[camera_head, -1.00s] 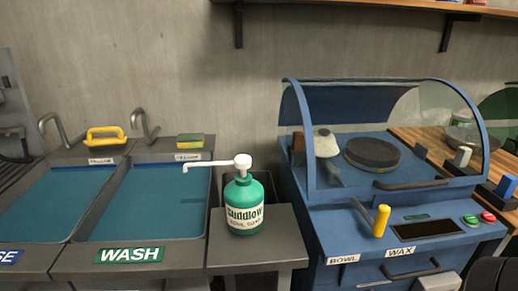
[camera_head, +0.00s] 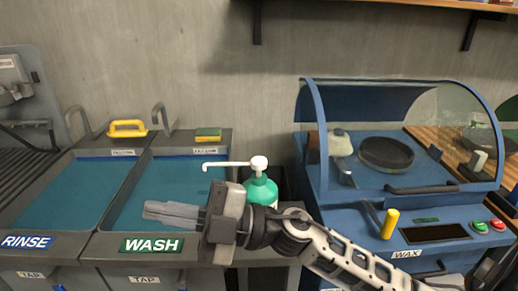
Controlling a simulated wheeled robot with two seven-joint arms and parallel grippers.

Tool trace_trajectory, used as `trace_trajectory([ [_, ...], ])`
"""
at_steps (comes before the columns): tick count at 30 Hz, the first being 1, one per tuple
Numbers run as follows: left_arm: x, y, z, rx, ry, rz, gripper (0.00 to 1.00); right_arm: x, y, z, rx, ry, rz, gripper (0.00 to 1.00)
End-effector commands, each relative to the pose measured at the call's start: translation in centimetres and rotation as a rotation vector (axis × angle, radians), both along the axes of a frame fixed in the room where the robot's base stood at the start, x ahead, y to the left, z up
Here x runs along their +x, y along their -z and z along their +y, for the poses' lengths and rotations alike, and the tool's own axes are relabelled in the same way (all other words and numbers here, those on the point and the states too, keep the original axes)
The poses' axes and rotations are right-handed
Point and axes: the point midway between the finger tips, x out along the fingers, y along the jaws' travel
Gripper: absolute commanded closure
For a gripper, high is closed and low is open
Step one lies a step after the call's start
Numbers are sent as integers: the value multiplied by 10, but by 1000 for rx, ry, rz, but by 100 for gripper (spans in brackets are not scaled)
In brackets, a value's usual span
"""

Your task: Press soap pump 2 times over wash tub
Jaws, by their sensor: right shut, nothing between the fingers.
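The green soap bottle (camera_head: 262,188) stands upright on the grey side stand, with its lower body and label hidden behind my right gripper. Its white pump head (camera_head: 259,163) is raised, and the spout reaches left over the wash tub (camera_head: 135,205). The tub holds blue water and has a green WASH label on its front. My right gripper (camera_head: 172,213) is shut and empty, in front of the bottle and lower than the pump head in the picture, its fingers pointing left across the tub's front right. My left gripper is not in view.
The rinse tub (camera_head: 63,205) is at the left. A yellow-handled brush (camera_head: 127,128) and a sponge (camera_head: 208,134) lie on the back ledge. A blue machine (camera_head: 352,222) with a clear hood and yellow-handled lever (camera_head: 390,223) stands at the right.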

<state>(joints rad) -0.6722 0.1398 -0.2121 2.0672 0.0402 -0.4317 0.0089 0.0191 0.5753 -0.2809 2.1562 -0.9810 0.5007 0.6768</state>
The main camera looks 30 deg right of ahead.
Motion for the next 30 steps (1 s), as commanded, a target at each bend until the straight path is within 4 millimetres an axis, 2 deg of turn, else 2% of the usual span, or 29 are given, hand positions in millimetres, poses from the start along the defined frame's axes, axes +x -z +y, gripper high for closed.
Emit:
trace_trajectory([
  [1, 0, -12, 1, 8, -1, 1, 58, -4, -23, 6, -223, -97, -128, 100],
  [2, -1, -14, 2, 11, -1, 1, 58, -5, -24, 5, -362, -139, -173, 100],
  [4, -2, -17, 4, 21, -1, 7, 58, 6, -21, -14, -711, -165, -221, 100],
  [5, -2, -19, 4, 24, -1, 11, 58, 16, -21, -31, -865, -141, -221, 100],
  [6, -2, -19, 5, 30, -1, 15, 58, 29, -23, -57, -1041, -84, -201, 100],
  [10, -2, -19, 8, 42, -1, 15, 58, 58, -43, -126, -1364, 127, -101, 100],
  [12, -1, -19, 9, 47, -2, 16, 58, 67, -59, -156, -1462, 239, -49, 100],
  [15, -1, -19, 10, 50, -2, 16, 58, 73, -78, -187, -1547, 368, 10, 100],
  [18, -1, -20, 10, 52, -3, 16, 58, 75, -90, -206, -1588, 449, 48, 100],
  [22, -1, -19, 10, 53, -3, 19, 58, 75, -96, -215, -1604, 490, 67, 100],
  [30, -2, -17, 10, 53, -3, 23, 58, 75, -95, -214, -1605, 488, 67, 100],
])
